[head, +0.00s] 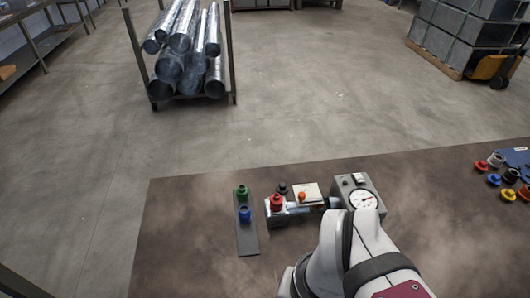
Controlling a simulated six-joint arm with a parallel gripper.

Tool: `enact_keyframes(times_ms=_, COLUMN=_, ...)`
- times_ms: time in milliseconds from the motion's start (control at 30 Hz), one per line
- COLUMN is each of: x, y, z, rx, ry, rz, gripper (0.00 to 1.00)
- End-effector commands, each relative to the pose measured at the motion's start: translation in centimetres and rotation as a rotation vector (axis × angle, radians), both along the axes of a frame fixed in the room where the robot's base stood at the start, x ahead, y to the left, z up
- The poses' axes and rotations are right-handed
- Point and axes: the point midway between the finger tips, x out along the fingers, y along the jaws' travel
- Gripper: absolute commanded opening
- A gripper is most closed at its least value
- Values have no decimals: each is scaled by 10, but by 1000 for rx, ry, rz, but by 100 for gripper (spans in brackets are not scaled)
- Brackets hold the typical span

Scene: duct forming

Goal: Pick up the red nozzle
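A red nozzle (277,202) stands upright on a small metal fixture near the middle of the brown table. A second, similar red piece (480,165) lies among coloured pieces at the table's right. My arm rises from the bottom of the head view, just right of and nearer than the fixture. My gripper's fingers do not show, so I cannot see what they hold or how far they are from the nozzle.
A green nozzle (242,192) and a blue nozzle (244,214) stand on a dark strip (247,240) left of the fixture. A grey gauge box (360,197) stands right of it. A small dark piece (282,188) is behind. The table's left part is clear.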

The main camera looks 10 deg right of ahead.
Motion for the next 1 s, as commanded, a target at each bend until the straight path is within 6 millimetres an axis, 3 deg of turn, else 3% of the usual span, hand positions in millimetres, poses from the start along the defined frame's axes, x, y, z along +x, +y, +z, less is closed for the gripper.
enact_keyframes(times_ms=267, x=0, y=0, z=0, rx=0, ry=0, rz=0, gripper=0)
enact_keyframes(times_ms=700, x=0, y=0, z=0, rx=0, ry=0, rz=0, gripper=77)
enact_keyframes(times_ms=1000, x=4, y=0, z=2, rx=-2, ry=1, rz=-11, gripper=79)
